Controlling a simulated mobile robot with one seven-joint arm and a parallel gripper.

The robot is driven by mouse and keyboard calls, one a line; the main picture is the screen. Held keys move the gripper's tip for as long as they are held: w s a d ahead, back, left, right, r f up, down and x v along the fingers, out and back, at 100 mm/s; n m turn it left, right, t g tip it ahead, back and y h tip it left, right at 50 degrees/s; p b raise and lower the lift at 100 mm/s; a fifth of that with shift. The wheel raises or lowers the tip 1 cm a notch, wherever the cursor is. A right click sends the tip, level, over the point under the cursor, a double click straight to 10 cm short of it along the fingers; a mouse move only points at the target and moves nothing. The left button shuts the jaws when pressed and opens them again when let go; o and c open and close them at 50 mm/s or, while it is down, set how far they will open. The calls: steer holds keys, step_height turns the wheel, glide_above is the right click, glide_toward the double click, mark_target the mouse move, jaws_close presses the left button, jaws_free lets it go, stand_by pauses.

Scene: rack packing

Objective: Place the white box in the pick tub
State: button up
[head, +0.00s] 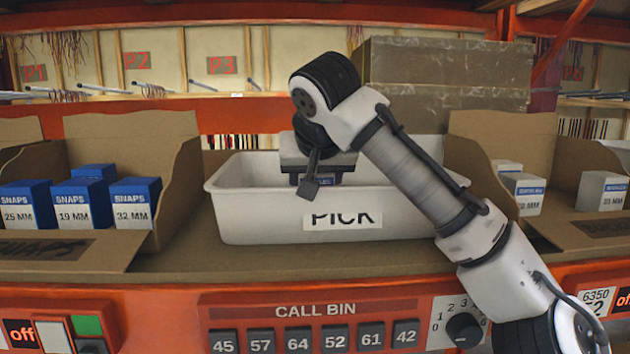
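The pick tub (235,215) is a white bin with a PICK label, standing in the middle of the shelf. My gripper (312,188) points down into it from above. A dark finger shows in front, and the other is hidden. White boxes with blue labels (529,196) stand in the open carton on the right.
A left carton (168,190) holds several blue and white SNAPS boxes (134,204). Another white box (602,192) stands at the far right. Large brown cartons (440,75) are stacked behind the tub. A CALL BIN button panel (315,312) runs along the front.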

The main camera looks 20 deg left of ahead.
steer(key=shift+f, duration=0.35)
steer(key=shift+f, duration=0.15)
steer(key=o, duration=1.1)
steer(key=shift+c, duration=0.2)
steer(key=shift+r, duration=0.25)
steer(key=b+v, duration=0.2)
steer(key=v, duration=1)
steer(key=shift+b, duration=0.4)
steer(key=shift+s+a+f, duration=0.1)
